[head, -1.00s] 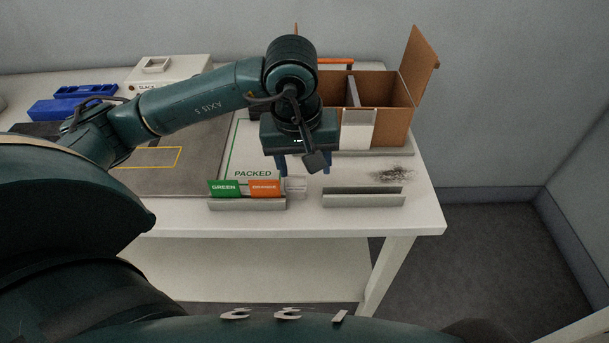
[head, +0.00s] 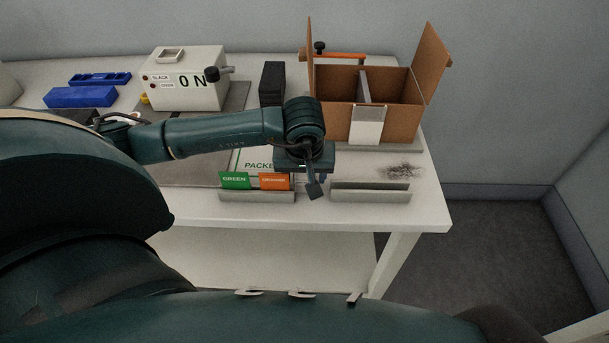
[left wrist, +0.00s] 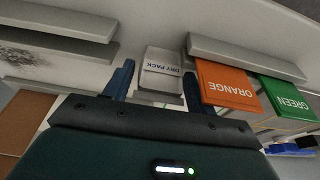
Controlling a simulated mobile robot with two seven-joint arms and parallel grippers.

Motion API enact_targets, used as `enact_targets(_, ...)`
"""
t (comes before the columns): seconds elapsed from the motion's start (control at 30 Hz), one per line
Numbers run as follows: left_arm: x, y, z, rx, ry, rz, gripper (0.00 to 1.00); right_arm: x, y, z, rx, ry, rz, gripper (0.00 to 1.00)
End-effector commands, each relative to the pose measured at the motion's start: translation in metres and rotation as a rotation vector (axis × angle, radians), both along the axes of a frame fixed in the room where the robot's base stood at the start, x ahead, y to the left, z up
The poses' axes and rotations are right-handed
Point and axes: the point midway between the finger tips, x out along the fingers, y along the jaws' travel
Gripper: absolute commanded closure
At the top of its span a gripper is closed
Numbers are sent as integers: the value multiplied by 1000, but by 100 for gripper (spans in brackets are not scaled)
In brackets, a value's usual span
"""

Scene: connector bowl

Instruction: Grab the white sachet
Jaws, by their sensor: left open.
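The white sachet, printed "DRY PACK" (left wrist: 162,58), shows in the left wrist view beside the orange card (left wrist: 226,85). In the head view it is mostly hidden by my left gripper. My left gripper (left wrist: 158,74) is open, pointing down, with its two blue fingers appearing on either side of the sachet in the left wrist view. I cannot tell how far above the sachet the fingertips are. In the head view the left gripper (head: 310,178) is over the front of the table. My right gripper is not in view.
A holder (head: 250,197) carries green (head: 234,180) and orange cards; an empty grey rail (head: 371,195) lies to the right. An open cardboard box (head: 392,105) with a white front label stands behind. A black block (head: 272,83) and a grey switch box (head: 186,80) stand farther back.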

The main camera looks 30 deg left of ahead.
Motion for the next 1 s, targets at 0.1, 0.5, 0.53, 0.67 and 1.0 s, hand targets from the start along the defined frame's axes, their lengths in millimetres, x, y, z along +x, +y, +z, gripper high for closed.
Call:
enact_targets(0.1,2,1,-9,1,1,-1,44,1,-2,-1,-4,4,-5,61)
enact_targets(0.5,2,1,-10,-1,0,-1,58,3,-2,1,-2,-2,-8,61)
enact_targets(0.53,2,1,-10,-1,0,-1,60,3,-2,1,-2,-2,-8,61)
enact_targets(0.67,2,1,-10,0,-1,-1,71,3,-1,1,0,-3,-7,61)
enact_targets(1.0,3,1,-6,-1,-3,-1,77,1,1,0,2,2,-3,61)
